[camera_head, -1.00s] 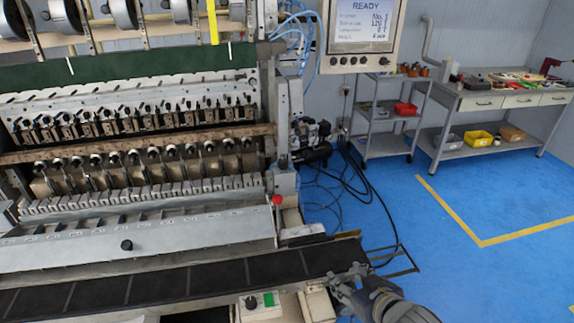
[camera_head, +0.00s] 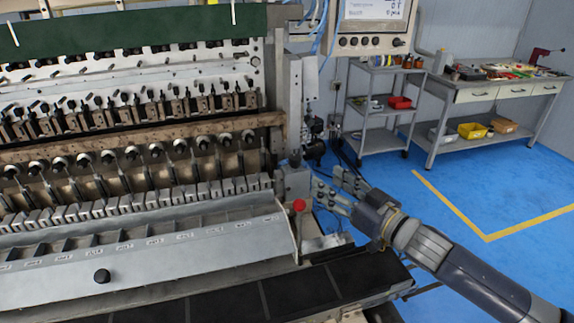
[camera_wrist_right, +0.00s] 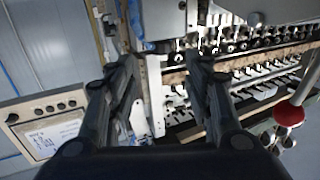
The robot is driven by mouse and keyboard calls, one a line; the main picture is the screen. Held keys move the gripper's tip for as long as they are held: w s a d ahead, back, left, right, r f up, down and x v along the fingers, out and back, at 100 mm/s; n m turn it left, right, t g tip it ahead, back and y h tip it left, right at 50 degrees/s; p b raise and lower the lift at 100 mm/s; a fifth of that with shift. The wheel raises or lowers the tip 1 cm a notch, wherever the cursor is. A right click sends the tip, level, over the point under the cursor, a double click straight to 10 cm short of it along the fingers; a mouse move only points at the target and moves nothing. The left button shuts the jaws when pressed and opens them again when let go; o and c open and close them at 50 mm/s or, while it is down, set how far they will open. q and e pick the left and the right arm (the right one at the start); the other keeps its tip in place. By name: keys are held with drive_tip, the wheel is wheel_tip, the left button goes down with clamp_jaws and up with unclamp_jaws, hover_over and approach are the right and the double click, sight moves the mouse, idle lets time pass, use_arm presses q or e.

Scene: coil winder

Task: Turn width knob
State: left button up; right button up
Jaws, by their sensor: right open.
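My right gripper (camera_head: 337,186) is open beside the right end of the coil winder (camera_head: 150,250), with its fingers pointing left toward the end block. In the right wrist view the spread fingers (camera_wrist_right: 157,55) have the machine's metal end parts between and beyond them. Nothing is visibly held. A red ball knob (camera_head: 299,206) stands just left of and below the fingers; it also shows at the right of the wrist view (camera_wrist_right: 288,113). A black round knob (camera_head: 102,276) sits on the sloped front panel. No knob is labelled as width, so I cannot tell which it is. My left gripper is out of view.
The control panel (camera_head: 372,27) hangs above the gripper. A grey shelf cart (camera_head: 383,108) and a workbench (camera_head: 468,97) stand at the back right. A black belt strip (camera_head: 300,290) runs along the machine's front. The blue floor (camera_head: 455,270) is open at right.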

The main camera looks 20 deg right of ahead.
sight(299, 160)
drive_tip(key=p+x, duration=0.1)
drive_tip(key=x, duration=0.5)
drive_tip(key=r+p+x, duration=0.1)
drive_tip(key=x, duration=0.2)
drive_tip(key=shift+w+a+p, duration=0.1)
drive_tip(key=shift+w+p, duration=0.15)
drive_tip(key=shift+p, duration=0.1)
drive_tip(key=shift+w+a, duration=0.1)
drive_tip(key=shift+w, duration=0.2)
drive_tip(key=shift+w+a+f, duration=0.15)
drive_tip(key=shift+w, duration=0.15)
drive_tip(key=shift+c, duration=0.6)
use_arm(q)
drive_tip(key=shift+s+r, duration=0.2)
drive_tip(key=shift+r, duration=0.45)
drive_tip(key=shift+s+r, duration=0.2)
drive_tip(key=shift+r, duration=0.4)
use_arm(e)
drive_tip(key=c, duration=0.9)
